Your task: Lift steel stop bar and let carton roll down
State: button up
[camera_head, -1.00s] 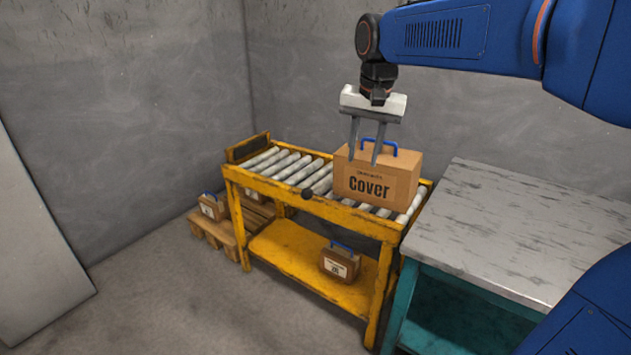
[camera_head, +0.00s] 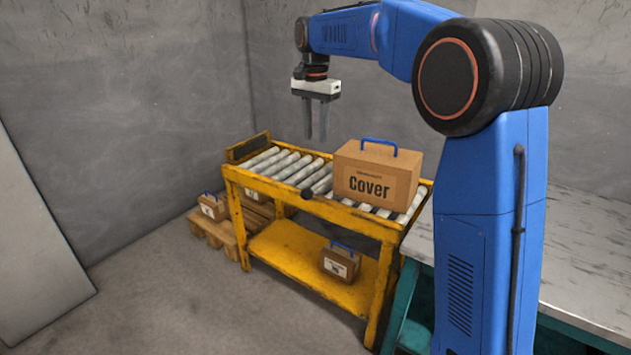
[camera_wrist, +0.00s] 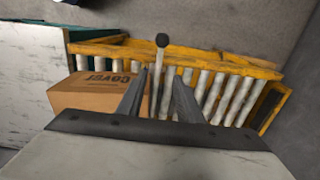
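The brown carton (camera_head: 378,172) marked "Cover", with a blue handle, sits on the right part of the roller conveyor (camera_head: 283,193). The steel stop bar (camera_wrist: 156,88) lies across the rollers just beside the carton in the wrist view. Its round black knob (camera_head: 307,193) sticks out at the front rail; the knob also shows in the wrist view (camera_wrist: 162,40). In the head view the carton hides most of the bar. My gripper (camera_head: 316,139) is open and empty, pointing down above the rollers, left of the carton. In the wrist view the bar shows between its fingers (camera_wrist: 160,75).
Bare rollers (camera_head: 280,163) run left to a yellow end plate (camera_head: 248,147). A small carton (camera_head: 339,264) lies on the lower shelf, and others sit on a pallet (camera_head: 212,231) at left. A teal bench (camera_head: 585,250) with a grey top stands at right.

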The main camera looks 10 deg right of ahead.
notch_tip(320, 180, down, 16)
jog(key=shift+f, duration=0.25)
dwell(0.3)
grip_shut()
